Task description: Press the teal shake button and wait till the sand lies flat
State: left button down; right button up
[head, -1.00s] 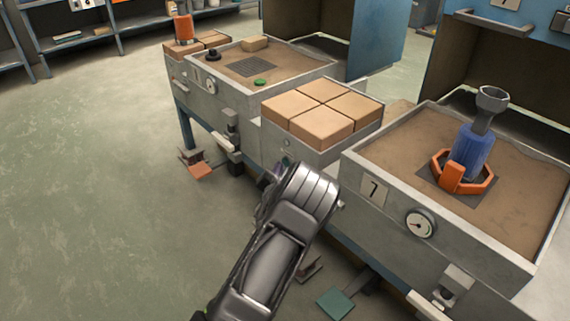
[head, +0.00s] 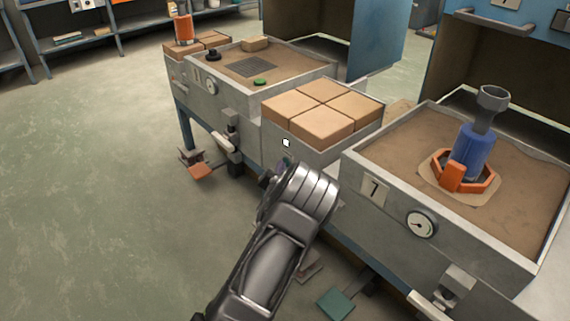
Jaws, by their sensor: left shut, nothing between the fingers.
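The sand bed (head: 400,150) of station 7 fills the grey box at the right. Its surface looks slightly uneven, with a paler patch around the orange ring (head: 487,181). A blue cylinder with a grey cup on top stands in that ring. My left gripper (head: 278,168) is shut and empty, at the front wall below the tan blocks. Its wrist hides most of the fingers. My right gripper is out of view.
A small white lamp (head: 285,142) glows above my fingertips. Four-part tan blocks (head: 322,108) sit between the two boxes. A gauge (head: 421,224) and a teal pedal (head: 336,303) are at the right station. Station 1 (head: 210,85) stands farther back. The floor at left is clear.

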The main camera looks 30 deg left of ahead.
pick_arm(q)
jog(key=shift+s+a, duration=0.2)
jog(key=shift+s, duration=0.6)
jog(key=shift+s+a+p, duration=0.2)
jog(key=shift+s+a, duration=0.05)
jog(key=shift+s, duration=0.55)
jog(key=shift+s+a+p, duration=0.25)
jog(key=shift+s, duration=0.55)
jog(key=shift+s+a+p, duration=0.2)
jog(key=shift+s+a, duration=0.05)
jog(key=shift+s, duration=0.55)
